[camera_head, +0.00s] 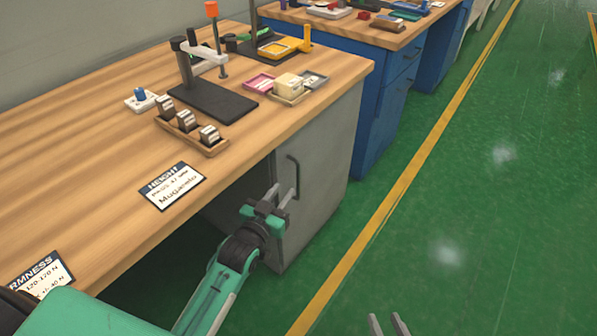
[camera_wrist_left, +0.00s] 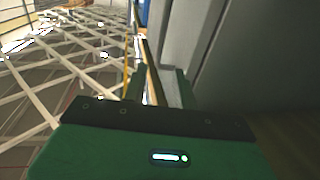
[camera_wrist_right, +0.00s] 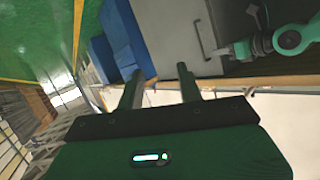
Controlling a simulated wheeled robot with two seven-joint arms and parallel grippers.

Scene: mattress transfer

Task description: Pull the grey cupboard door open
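The grey cupboard door (camera_head: 325,160) is under the wooden workbench and looks flush with its cabinet. Its dark bar handle (camera_head: 294,178) stands upright near the door's left edge. The door (camera_wrist_right: 180,35) and handle (camera_wrist_right: 203,42) also show in the right wrist view. My left gripper (camera_head: 278,194) is just below and left of the handle, fingers apart, with nothing clearly held. In the left wrist view its fingers (camera_wrist_left: 160,88) stand apart beside a grey surface. My right gripper (camera_head: 390,324) is open and empty over the floor, well away from the door.
The workbench top (camera_head: 90,160) carries a black stand (camera_head: 212,100), a wooden tray of dark blocks (camera_head: 190,133) and label cards (camera_head: 172,186). A blue cabinet (camera_head: 375,115) stands behind. The green floor (camera_head: 480,200) to the right is clear.

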